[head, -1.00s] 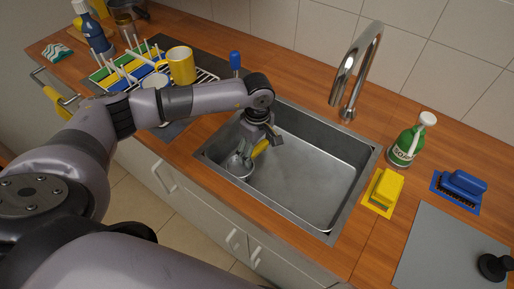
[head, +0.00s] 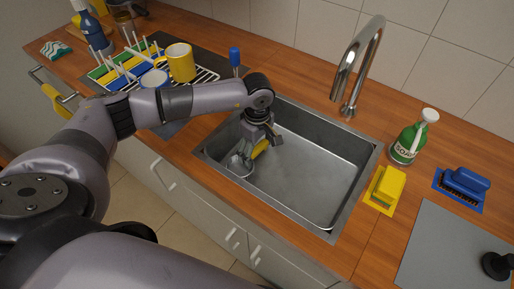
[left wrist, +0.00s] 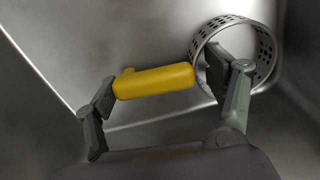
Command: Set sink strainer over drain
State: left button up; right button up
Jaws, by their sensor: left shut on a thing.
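The sink strainer (left wrist: 262,42) is a round metal basket with holes in its wall, at the upper right of the left wrist view. A yellow handle-like bar (left wrist: 155,82) lies beside it; their junction is covered by a finger. My left gripper (left wrist: 160,90) has the yellow bar lengthwise between its fingers, with the right fingertip at the strainer's wall. In the head view, the left gripper (head: 250,146) points down into the left part of the steel sink (head: 310,180), with the yellow bar (head: 260,148) and strainer (head: 238,167) below it. I cannot see the drain. My right gripper is out of view.
A tall faucet (head: 357,65) stands behind the sink. A green soap bottle (head: 406,145), yellow sponge (head: 386,188) and blue brush (head: 463,183) stand to the right. A loaded dish rack (head: 207,76) is behind my arm. The sink's right part is clear.

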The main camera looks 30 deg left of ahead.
pick_arm(q)
jog(key=o, duration=1.3)
jog(key=shift+c, duration=0.4)
jog(key=shift+r+p, duration=0.3)
jog(key=shift+r, duration=0.1)
notch_tip(320, 180, up, 13)
jog(key=p, duration=0.7)
jog(key=shift+s+a+b, duration=0.2)
jog(key=shift+s+a, duration=0.15)
jog(key=shift+s, duration=2.3)
jog(key=shift+s+a+b, duration=0.25)
jog(key=shift+s+a, duration=0.15)
jog(key=shift+s, duration=2.25)
jog(key=shift+s+a+b, duration=0.2)
jog(key=shift+s+a, duration=0.15)
jog(key=shift+s, duration=2.3)
